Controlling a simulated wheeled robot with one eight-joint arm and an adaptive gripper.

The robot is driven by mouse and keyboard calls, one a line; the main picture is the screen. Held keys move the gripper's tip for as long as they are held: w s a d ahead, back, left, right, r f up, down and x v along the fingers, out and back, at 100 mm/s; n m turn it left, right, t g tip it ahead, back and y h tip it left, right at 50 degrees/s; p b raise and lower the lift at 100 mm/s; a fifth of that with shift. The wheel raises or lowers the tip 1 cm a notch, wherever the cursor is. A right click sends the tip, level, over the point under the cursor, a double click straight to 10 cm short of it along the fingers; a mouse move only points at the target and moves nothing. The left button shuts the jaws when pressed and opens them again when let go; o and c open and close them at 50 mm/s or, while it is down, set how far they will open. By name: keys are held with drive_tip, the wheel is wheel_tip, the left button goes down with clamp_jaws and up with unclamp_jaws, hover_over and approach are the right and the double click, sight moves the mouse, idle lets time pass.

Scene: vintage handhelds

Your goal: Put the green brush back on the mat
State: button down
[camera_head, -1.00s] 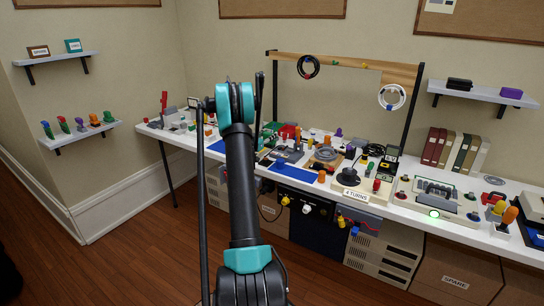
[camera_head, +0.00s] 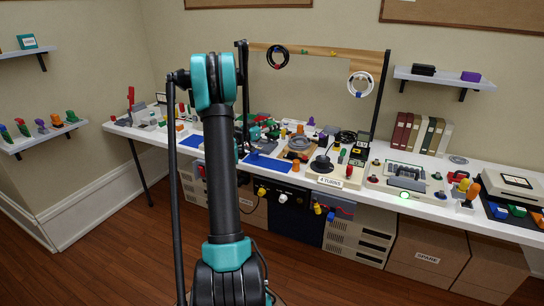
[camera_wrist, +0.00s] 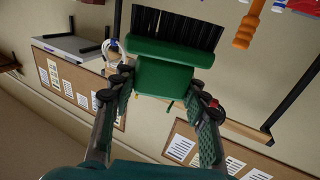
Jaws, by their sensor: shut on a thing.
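The green brush (camera_wrist: 166,48), with black bristles along one edge, fills the top middle of the wrist view. My gripper (camera_wrist: 163,92) is shut on its green block, one finger on each side. The brush is off any surface there, with wall and boards behind it. In the head view my arm hides most of the gripper, and I cannot make out the brush for sure. A flat blue mat (camera_head: 268,163) lies on the white table, partly behind my arm. I cannot tell whether it is the task's mat.
The white table (camera_head: 458,224) is crowded with small parts and devices. A rail with cable coils (camera_head: 360,84) rises behind it. A dark mat (camera_head: 492,208) with coloured items lies at the right end. An orange-handled tool (camera_wrist: 248,27) shows in the wrist view. The floor (camera_head: 110,270) in front is clear.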

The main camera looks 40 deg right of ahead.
wheel_tip(320, 180, down, 15)
drive_tip(key=shift+r, duration=0.1)
idle(0.4)
drive_tip(key=c, duration=0.8)
unclamp_jaws()
